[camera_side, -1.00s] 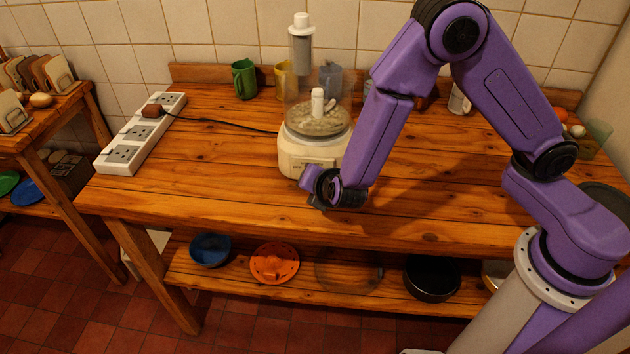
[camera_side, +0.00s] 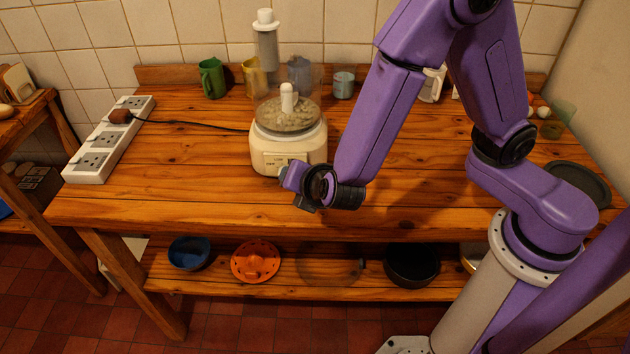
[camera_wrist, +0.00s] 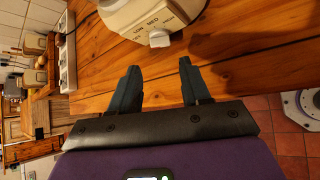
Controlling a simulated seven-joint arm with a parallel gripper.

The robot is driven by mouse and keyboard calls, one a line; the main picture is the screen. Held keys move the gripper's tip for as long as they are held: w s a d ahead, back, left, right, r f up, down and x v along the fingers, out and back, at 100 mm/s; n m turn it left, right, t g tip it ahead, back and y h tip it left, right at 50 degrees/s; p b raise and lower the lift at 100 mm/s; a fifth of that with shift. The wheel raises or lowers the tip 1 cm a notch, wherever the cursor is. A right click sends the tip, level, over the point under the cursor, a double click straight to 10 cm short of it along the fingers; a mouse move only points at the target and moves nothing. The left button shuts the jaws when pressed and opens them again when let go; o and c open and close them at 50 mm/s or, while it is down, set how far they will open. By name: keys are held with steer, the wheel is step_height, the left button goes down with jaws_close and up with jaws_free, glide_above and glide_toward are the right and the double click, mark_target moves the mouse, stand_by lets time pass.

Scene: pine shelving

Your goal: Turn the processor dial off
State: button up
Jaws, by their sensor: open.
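The food processor (camera_side: 290,150) stands on the pine worktop, with a cream base, a clear bowl and a tall feed tube. Its white dial (camera_wrist: 159,38) is on the front of the base, under printed labels that include LOW and MED. I cannot tell for certain which label the dial points at. My gripper (camera_wrist: 158,66) is open and empty. Its two dark fingers point toward the dial, which sits between and beyond the fingertips, apart from them. In the side view my gripper (camera_side: 302,190) is low in front of the base, and the wrist partly hides it.
A white power strip (camera_side: 110,140) lies at the left, with a dark cord running from its plug to the processor. Mugs, including a green mug (camera_side: 211,78), stand along the back. A lower shelf holds a blue bowl (camera_side: 189,253) and other dishes.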

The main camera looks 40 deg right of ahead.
steer(key=v, duration=0.9)
steer(key=shift+s, duration=0.15)
steer(key=shift+r, duration=0.1)
steer(key=s+d+m+g, duration=0.4)
steer(key=d+m+g, duration=0.15)
steer(key=d, duration=0.55)
steer(key=s+d+r+m+g+y, duration=0.2)
steer(key=s+d+m, duration=0.4)
steer(key=s, duration=0.4)
steer(key=shift+s+r+g+y, duration=0.4)
steer(key=shift+g+y, duration=0.5)
steer(key=shift+g, duration=0.15)
steer(key=shift+m, duration=0.25)
